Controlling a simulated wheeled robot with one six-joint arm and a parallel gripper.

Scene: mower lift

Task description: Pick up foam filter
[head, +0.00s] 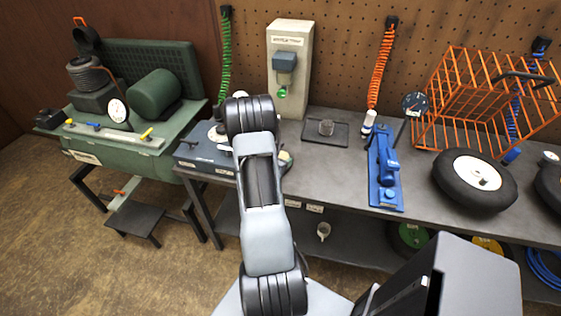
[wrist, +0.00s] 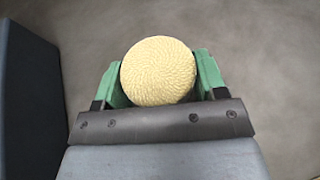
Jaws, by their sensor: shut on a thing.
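The foam filter (wrist: 158,70) appears to be the pale yellow round piece with a ridged, coiled-looking surface in the wrist view. My gripper (wrist: 157,76) is shut on it, with one green finger on each side. Plain grey surface shows behind it; I cannot tell how high it is above that surface. In the head view my own arm hides the gripper. A small pale yellow edge shows beside the arm there, too little to identify.
A dark blue-grey block (wrist: 30,100) stands close at the left in the wrist view. The grey bench (head: 345,165) also holds a dark tray (head: 310,139) with a small cylinder, a blue tool (head: 384,170), a wheel (head: 474,180) and an orange wire basket (head: 480,100). A grey post (head: 290,60) stands behind.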

